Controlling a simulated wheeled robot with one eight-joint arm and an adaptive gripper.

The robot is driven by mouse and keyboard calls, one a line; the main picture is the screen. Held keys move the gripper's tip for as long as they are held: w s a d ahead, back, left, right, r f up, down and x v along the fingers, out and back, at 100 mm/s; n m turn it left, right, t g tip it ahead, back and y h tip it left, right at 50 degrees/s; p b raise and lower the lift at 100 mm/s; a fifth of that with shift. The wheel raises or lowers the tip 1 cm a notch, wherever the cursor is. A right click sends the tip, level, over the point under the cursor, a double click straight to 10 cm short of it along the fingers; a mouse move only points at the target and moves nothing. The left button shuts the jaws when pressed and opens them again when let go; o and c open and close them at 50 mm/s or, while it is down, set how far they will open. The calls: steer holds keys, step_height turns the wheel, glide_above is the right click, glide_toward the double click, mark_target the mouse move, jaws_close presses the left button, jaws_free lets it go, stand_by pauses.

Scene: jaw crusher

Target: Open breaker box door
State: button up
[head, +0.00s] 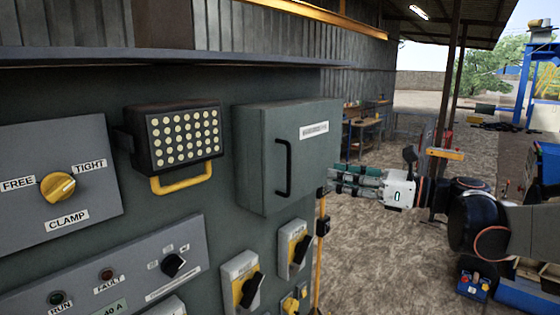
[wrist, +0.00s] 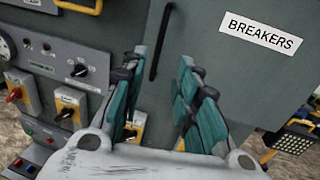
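The grey breaker box (head: 262,150) is on the panel wall in the head view, and its door appears shut. Its black vertical handle (head: 284,168) is on the door's left part, with a white label to the upper right. In the wrist view the door (wrist: 228,75) reads BREAKERS, and the handle (wrist: 160,42) shows ahead, between the directions of the two fingertips. My gripper (head: 335,179) is to the right of the box in the head view. In the wrist view my gripper (wrist: 163,58) is open and empty, its teal fingers apart and not visibly touching the handle.
A lamp panel with a yellow handle (head: 181,185) projects left of the box. Rotary switches (head: 249,290) sit below it. A yellow post (head: 321,240) stands by the panel's right edge. Open gravel ground (head: 375,235) lies to the right.

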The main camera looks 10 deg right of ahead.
steer(key=p, duration=0.2)
glide_above(288, 191)
steer(key=shift+w, duration=0.35)
jaws_close()
